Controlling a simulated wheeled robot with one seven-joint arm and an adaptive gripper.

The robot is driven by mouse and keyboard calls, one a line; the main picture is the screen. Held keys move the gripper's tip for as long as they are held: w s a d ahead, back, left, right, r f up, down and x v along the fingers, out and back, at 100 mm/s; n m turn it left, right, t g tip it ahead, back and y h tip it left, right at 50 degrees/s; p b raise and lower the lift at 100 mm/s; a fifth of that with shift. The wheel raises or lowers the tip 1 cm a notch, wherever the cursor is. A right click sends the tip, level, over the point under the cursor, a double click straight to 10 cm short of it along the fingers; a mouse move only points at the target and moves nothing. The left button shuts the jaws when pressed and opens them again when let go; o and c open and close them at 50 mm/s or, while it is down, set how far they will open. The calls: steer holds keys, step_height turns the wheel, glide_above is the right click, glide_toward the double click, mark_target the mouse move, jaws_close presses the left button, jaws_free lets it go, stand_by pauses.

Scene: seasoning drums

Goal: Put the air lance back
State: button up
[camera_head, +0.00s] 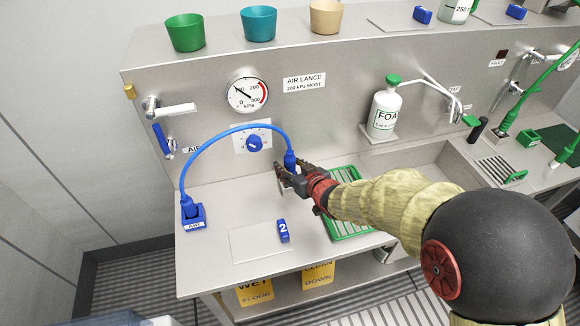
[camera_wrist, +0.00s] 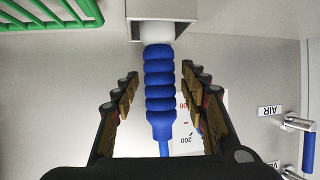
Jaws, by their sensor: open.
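The air lance has a blue ribbed handle (camera_wrist: 160,85) and a white collar (camera_wrist: 156,32). In the wrist view the collar meets a grey metal holder (camera_wrist: 165,10) on the wall. How deep the lance sits inside is hidden. In the head view its blue top (camera_head: 290,160) shows above my gripper (camera_head: 281,178), with its lower part hidden. A blue hose (camera_head: 222,136) arcs from it to the blue AIR base (camera_head: 194,218). My gripper (camera_wrist: 160,75) is open, with one finger on each side of the handle and visible gaps.
A green rack (camera_head: 345,228) lies beside my gripper. A blue block marked 2 (camera_head: 283,231) stands on the counter by a pale plate (camera_head: 258,243). A gauge (camera_head: 248,91) and blue dial (camera_head: 253,143) are on the wall behind. A FOAM bottle (camera_head: 384,112) stands to the right.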

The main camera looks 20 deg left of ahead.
steer(key=shift+r, duration=0.15)
steer(key=shift+s+d+r, duration=0.15)
steer(key=shift+d+r, duration=0.05)
steer(key=p+v, duration=0.4)
steer(key=v, duration=0.7)
steer(key=s+d+r+m+h, duration=0.1)
steer(key=d+r+m+h, duration=0.3)
steer(key=d, duration=0.7)
steer(key=s+d+r+m+h, duration=0.1)
steer(key=d+r+h, duration=0.2)
steer(key=d+r, duration=0.55)
steer(key=s+d+m+g, duration=0.1)
steer(key=s+d, duration=0.2)
steer(key=s, duration=0.4)
steer(key=s+d+r+m+g+h, duration=0.1)
steer(key=s+d, duration=0.2)
steer(key=s, duration=0.4)
steer(key=s+d+m+g, duration=0.1)
steer(key=s+d, duration=0.3)
steer(key=s, duration=0.3)
steer(key=shift+r+g+h, duration=0.15)
steer(key=shift+g+h, duration=0.25)
